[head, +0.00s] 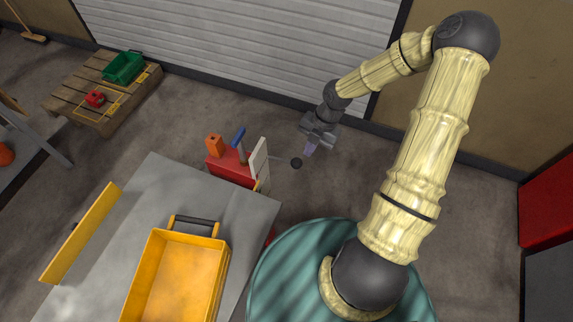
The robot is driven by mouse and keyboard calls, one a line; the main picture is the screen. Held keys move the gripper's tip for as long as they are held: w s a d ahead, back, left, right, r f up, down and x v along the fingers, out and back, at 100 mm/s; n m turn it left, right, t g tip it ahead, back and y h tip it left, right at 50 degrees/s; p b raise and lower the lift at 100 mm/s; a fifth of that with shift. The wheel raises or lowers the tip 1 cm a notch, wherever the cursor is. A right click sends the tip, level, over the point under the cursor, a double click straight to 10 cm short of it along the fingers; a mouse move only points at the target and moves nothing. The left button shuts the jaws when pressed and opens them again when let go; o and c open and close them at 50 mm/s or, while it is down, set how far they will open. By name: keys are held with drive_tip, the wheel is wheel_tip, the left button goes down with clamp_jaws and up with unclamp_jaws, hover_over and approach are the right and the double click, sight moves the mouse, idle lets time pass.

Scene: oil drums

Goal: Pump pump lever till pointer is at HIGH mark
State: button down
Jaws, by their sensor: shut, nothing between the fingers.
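The pump is a red box (229,164) at the far corner of the grey table, with an orange block and a blue-topped post on it. A pale upright board (260,158) stands at its right side, seen nearly edge-on. A thin rod ending in a black ball (296,163) sticks out to the right of the board; it looks like the pump lever. The pointer and the HIGH mark cannot be made out. My gripper (311,150) is shut and empty, pointing down, just above and right of the black ball in the picture. Contact between them is not visible.
A yellow tray (167,241) with a dark handle and a yellow strip (80,233) are on the grey table (250,205). A wooden pallet (70,106) with a green crate (123,67) and a red item (94,98) lies at the back left. Red and grey cabinets stand right.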

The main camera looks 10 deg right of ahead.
drive_tip(key=s+r+m+t+h, duration=0.1)
drive_tip(key=s+r+m, duration=0.2)
drive_tip(key=r+m, duration=0.3)
drive_tip(key=s+a+r+m+t+h, duration=0.1)
drive_tip(key=s+r+m, duration=0.3)
drive_tip(key=m, duration=0.8)
drive_tip(key=s+r+m+t+h, duration=0.1)
drive_tip(key=s+r+m, duration=0.3)
drive_tip(key=r+m, duration=0.5)
drive_tip(key=shift+s+a+m+t, duration=0.15)
drive_tip(key=shift+m+t, duration=0.15)
drive_tip(key=shift+m, duration=0.3)
drive_tip(key=shift+a, duration=0.1)
